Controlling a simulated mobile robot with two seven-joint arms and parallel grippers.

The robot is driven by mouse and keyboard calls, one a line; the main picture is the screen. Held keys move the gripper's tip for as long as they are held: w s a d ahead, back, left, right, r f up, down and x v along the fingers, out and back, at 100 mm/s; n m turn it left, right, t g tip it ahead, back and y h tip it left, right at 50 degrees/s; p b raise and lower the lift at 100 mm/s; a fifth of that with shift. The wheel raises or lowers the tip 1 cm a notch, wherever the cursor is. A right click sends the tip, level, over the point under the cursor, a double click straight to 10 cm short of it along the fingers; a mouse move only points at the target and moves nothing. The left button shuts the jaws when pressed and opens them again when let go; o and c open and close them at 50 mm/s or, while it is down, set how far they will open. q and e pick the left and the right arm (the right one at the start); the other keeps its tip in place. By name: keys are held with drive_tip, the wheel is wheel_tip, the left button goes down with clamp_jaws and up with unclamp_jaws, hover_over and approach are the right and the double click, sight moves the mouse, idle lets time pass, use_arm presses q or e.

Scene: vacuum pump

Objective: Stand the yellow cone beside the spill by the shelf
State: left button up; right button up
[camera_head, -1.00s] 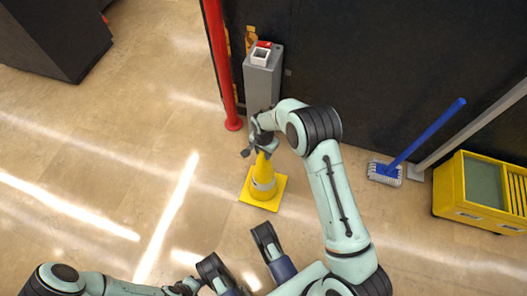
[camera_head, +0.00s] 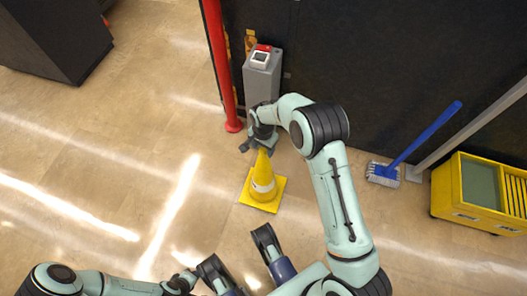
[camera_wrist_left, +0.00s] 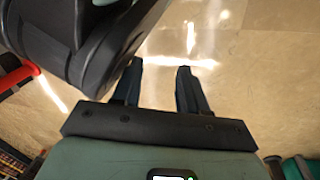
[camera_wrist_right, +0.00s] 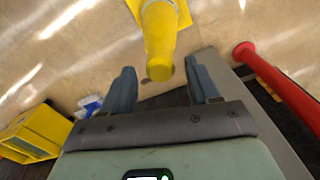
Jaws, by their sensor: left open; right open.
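The yellow cone (camera_head: 261,184) stands upright on its square base on the floor, in front of the grey post, with a pale band around it. My right gripper (camera_head: 257,149) is open just above and behind the cone's tip. In the right wrist view the cone (camera_wrist_right: 160,40) points its tip toward the space between the open fingers (camera_wrist_right: 161,67), with no finger closed on it. My left gripper (camera_wrist_left: 160,78) is open and empty over bare floor. I cannot make out a spill or the shelf in these views.
A grey post (camera_head: 262,85) and a red pole (camera_head: 219,65) stand close behind the cone. A dark wall (camera_head: 390,60) runs along the back. A blue-handled broom (camera_head: 420,138) and a yellow cart (camera_head: 463,212) are at right.

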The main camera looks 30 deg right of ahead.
wheel_tip(320, 180, up, 6)
drive_tip(key=shift+r+p, duration=0.1)
drive_tip(key=shift+p, duration=0.55)
drive_tip(key=s+a+f+n+y, duration=0.2)
drive_tip(key=s+a+f+n, duration=0.2)
drive_tip(key=s+f, duration=0.65)
use_arm(q)
drive_tip(key=shift+t, duration=0.6)
drive_tip(key=w+r, duration=0.3)
drive_tip(key=shift+w+d+r, duration=0.1)
drive_tip(key=shift+w+d, duration=0.2)
use_arm(e)
drive_tip(key=s+a+f+n+t, duration=0.2)
drive_tip(key=s+f, duration=0.4)
drive_tip(key=s, duration=0.5)
drive_tip(key=shift+s+a+f+n+t, duration=0.2)
drive_tip(key=shift+a+f+n+t, duration=0.15)
drive_tip(key=shift+a+n, duration=0.6)
